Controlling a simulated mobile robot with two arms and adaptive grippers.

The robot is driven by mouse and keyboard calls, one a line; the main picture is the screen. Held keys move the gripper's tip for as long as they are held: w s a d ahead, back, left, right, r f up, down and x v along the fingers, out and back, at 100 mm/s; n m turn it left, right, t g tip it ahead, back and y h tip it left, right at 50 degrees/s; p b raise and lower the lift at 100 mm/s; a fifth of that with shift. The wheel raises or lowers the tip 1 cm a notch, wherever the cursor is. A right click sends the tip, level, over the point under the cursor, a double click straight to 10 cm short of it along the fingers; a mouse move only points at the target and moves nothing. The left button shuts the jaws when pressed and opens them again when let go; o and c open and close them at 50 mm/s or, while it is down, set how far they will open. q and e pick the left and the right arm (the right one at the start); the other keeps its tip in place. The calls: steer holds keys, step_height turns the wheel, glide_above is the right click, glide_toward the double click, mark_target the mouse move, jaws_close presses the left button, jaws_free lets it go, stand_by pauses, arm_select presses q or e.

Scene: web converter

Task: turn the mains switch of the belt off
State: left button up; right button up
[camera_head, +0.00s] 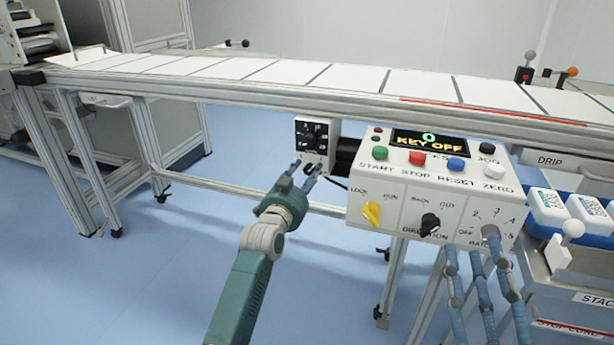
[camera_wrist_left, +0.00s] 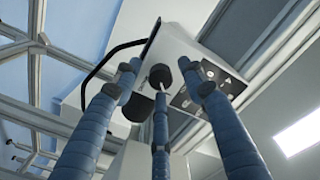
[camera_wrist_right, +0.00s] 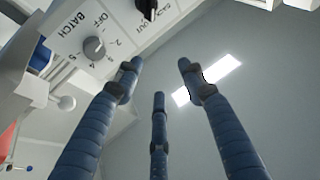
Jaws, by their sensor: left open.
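A small white box with a black marked front panel (camera_head: 318,138) hangs under the belt's front rail, left of the control box. A black knob is low on it, largely hidden by my left fingers in the head view. My left gripper (camera_head: 304,170) is open in front of the box. In the left wrist view the box's black knob (camera_wrist_left: 188,72) with a white mark shows between the spread fingers; I cannot tell whether a finger touches it. My right gripper (camera_head: 482,245) is open and empty before the control box's lower right; its fingers also show spread in the right wrist view (camera_wrist_right: 160,85).
The white control box (camera_head: 385,215) has a display reading KEY OFF, several buttons, a yellow key knob (camera_head: 371,213) and a black direction knob (camera_head: 430,224). The grey batch knob (camera_wrist_right: 94,48) is near my right fingers. The belt (camera_head: 340,78) runs above. Floor is clear at left.

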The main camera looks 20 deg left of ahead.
arm_select(q)
steer(key=shift+w, duration=0.25)
arm_select(e)
steer(key=shift+s+r, duration=0.15)
steer(key=shift+r, duration=0.2)
arm_select(q)
jaws_close()
arm_select(e)
steer(key=shift+f, duration=0.1)
